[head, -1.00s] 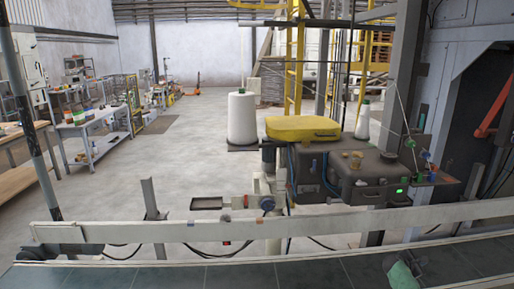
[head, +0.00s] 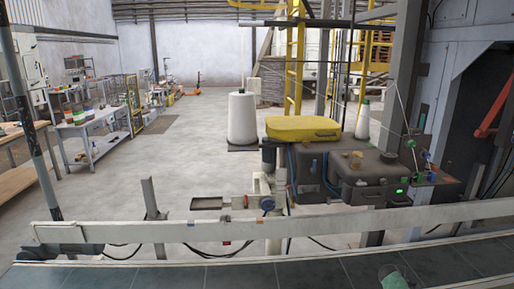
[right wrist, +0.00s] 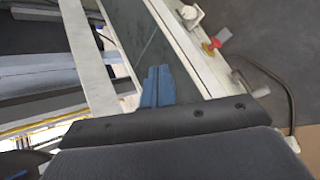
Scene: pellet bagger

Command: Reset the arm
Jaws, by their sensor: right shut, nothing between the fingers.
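In the right wrist view my right gripper (right wrist: 157,78) shows as two blue fingers side by side. It is shut with nothing held, above the dark conveyor belt (right wrist: 143,32). In the head view a small green shape (head: 392,279) shows at the bottom edge, over the belt (head: 300,274); it seems to be part of my right arm, cut off by the frame. My left gripper is in neither view.
A pale rail (head: 270,229) runs along the far side of the belt. Behind it stands a sewing machine unit with a yellow cover (head: 303,128), beside a large white thread cone (head: 241,118). A red knob (right wrist: 214,43) sits beside the belt frame.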

